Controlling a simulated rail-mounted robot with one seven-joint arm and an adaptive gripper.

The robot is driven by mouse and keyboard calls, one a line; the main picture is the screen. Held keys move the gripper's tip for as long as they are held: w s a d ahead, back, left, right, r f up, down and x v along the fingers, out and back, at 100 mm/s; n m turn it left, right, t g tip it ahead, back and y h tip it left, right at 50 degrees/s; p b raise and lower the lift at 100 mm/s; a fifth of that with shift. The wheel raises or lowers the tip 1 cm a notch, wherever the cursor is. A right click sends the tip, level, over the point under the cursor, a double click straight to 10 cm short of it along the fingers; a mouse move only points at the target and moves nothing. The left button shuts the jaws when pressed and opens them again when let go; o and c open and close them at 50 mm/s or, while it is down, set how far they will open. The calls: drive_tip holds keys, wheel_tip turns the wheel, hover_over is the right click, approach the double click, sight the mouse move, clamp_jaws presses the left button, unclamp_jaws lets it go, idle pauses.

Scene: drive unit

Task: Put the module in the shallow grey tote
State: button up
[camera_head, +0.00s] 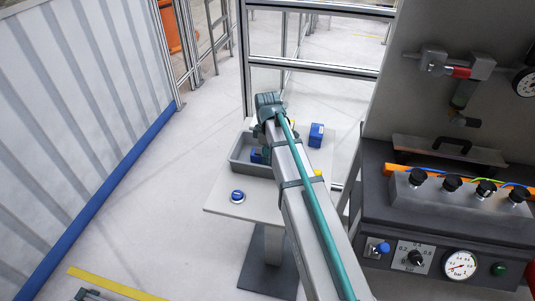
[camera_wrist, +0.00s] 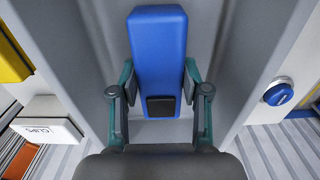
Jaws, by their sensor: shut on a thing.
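The module, a blue block with a black square patch (camera_wrist: 158,60), is between the two teal fingers of my gripper (camera_wrist: 158,85) in the wrist view. My gripper is shut on it. Grey walls and floor of the shallow grey tote (camera_head: 238,168) lie around and behind the module in the wrist view. In the head view the blue module (camera_head: 257,156) shows inside the tote's outline, beside my arm. My arm hides the tote's right part and most of my gripper there. I cannot tell whether the module touches the tote floor.
A round blue button (camera_head: 237,196) sits on the table (camera_head: 222,205) in front of the tote. A blue box (camera_head: 316,135) stands behind it, to the right.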

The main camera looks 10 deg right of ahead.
drive_tip(key=shift+f, duration=0.15)
drive_tip(key=o, duration=1.3)
wheel_tip(320, 180, up, 12)
drive_tip(key=shift+r+b, duration=0.15)
drive_tip(key=shift+b, duration=0.9)
